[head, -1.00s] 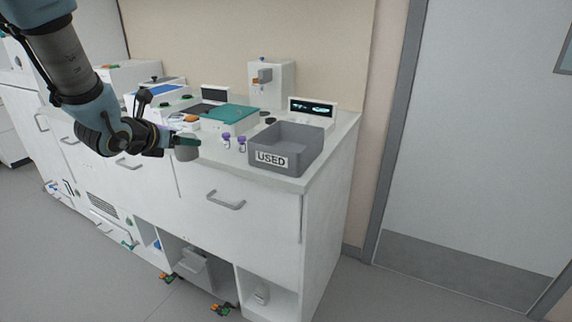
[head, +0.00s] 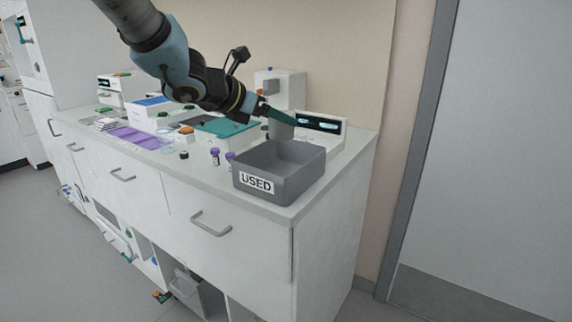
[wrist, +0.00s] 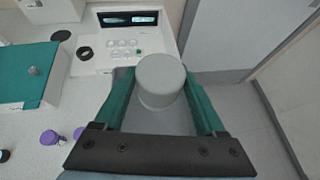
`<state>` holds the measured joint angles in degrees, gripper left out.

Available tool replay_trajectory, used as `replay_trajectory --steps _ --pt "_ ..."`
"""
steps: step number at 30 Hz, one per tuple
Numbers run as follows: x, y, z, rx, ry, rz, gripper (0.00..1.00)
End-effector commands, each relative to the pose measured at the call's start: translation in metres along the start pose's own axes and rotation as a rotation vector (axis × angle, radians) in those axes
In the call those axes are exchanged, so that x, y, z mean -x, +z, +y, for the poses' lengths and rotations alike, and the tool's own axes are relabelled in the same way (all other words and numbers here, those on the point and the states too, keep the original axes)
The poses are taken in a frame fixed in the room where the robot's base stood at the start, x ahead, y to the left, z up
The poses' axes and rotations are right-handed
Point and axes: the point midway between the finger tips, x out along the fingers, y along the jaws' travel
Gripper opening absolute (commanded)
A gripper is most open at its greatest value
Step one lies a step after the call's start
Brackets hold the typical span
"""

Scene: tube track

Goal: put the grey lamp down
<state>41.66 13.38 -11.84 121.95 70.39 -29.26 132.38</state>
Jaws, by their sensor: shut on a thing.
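The grey lamp, a plain grey cylinder (head: 281,129), is held up at the back of the grey bin marked USED (head: 285,190) in the head view. In the wrist view the lamp (wrist: 161,78) sits between the two green fingers, its round end facing the camera. My gripper (head: 284,117) is shut on it; its fingers also show in the wrist view (wrist: 160,95). The lamp appears above the bin's rear rim, but its exact height and depth over the bin are hard to tell. The bin's inner floor is mostly hidden.
Two purple-capped vials (head: 215,156) stand left of the bin. A teal-topped box (head: 226,127) and a white dispenser (head: 287,92) are behind. A white device with a lit display (head: 318,124) stands behind the bin. The counter's right edge (head: 345,165) is close to the bin.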

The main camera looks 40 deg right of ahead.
Motion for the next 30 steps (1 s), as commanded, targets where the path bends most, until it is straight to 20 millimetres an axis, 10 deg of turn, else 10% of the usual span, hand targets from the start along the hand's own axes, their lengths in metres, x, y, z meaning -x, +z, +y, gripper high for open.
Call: replay_trajectory --steps 15,30 --pt "-0.035 -0.065 0.0 0.004 -0.002 0.003 0.14" --pt "-0.04 -0.074 0.001 0.0 0.002 -0.001 0.14"
